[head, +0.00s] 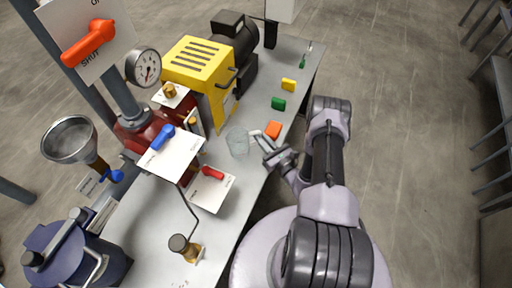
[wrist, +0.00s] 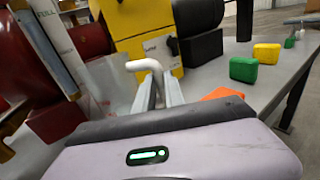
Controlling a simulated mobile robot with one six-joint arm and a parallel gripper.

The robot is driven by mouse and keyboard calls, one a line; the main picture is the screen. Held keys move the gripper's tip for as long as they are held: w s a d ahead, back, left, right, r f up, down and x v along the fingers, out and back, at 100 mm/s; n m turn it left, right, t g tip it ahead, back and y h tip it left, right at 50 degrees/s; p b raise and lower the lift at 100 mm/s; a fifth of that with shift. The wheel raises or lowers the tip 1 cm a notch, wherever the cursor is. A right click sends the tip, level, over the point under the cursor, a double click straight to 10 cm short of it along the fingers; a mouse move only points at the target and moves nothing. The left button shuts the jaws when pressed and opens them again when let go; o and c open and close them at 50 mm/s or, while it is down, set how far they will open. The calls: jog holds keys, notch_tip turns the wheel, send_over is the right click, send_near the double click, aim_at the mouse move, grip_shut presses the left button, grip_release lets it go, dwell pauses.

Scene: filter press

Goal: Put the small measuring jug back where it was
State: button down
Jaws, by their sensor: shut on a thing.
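The small measuring jug (head: 238,141) is clear, with a pale handle on its right side. It appears upright at or just above the grey bench, beside the red press parts; I cannot tell whether its base touches. My gripper (head: 260,138) reaches in from the right and is shut on the handle. In the wrist view the white handle (wrist: 146,65) shows at the tips of my gripper (wrist: 157,86), and the transparent jug body (wrist: 112,88) is at the left. The jug's base is hidden in the wrist view.
Orange (head: 273,130), green (head: 278,103) and yellow (head: 288,84) blocks lie along the bench's right side. A yellow machine (head: 198,62) stands behind the jug. A red-handled valve plate (head: 211,187) and blue-handled plate (head: 170,152) are to its left. A brass-coloured fitting (head: 191,253) stands nearer.

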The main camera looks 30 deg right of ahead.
notch_tip(320, 180, down, 4)
jog(key=shift+b, duration=0.8)
jog(key=shift+r, duration=0.15)
jog(key=c, duration=1.8)
grip_release()
jog(key=shift+f, duration=0.2)
jog(key=shift+c, duration=0.2)
jog(key=o, duration=0.4)
jog(key=shift+o, duration=0.2)
jog(key=shift+r, duration=0.15)
